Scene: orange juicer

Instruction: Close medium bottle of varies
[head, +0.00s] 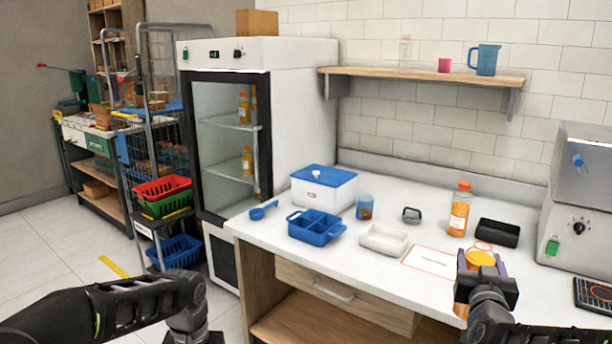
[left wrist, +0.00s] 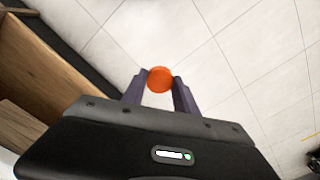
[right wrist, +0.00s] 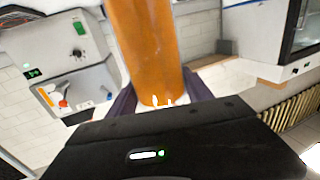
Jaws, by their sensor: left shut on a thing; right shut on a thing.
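My left gripper (left wrist: 160,88) is shut on a round orange cap (left wrist: 160,79), seen in the left wrist view over the tiled floor. In the head view only part of my left arm shows, at the lower left. My right gripper (right wrist: 158,95) is shut on a bottle of orange juice (right wrist: 146,40), whose body rises between the fingers. In the head view this bottle (head: 481,258) shows its yellow-orange top in my right gripper (head: 482,268), at the counter's front. The cap and this bottle are far apart.
A capped juice bottle (head: 459,210) stands on the white counter (head: 395,215). A machine (head: 580,205) stands at right.

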